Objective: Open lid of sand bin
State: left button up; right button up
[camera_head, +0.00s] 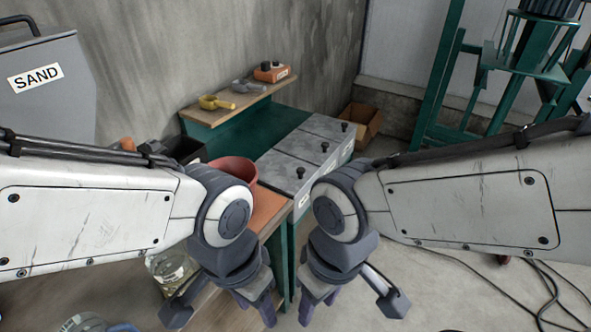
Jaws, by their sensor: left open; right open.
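The sand bin (45,85) is a grey box at the upper left, with a white SAND label on its front. It is cut off by the left picture edge. A dark bar handle (22,22) shows at its top, and the top looks closed as far as I see it. My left gripper (255,304) points down at the bottom centre, open and empty, well to the right of and below the bin. My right gripper (318,302) points down close beside it, also open and empty. My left arm hides what lies below the bin.
A green workbench (265,135) with grey lidded compartments (290,172) stands behind my grippers. A red bowl (236,170) sits at its left. Yellow and grey tools lie on the wooden shelf (228,103). A green frame stands at right, with cables on the floor.

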aim_at(289, 175)
jog(key=z, duration=0.55)
jog(key=k, duration=1.3)
jog(key=z, duration=0.6)
jog(key=i, duration=0.85)
jog(key=u, duration=0.55)
jog(key=i, duration=0.8)
jog(key=u, duration=1.2)
jog(key=i, duration=0.45)
jog(key=u, duration=0.45)
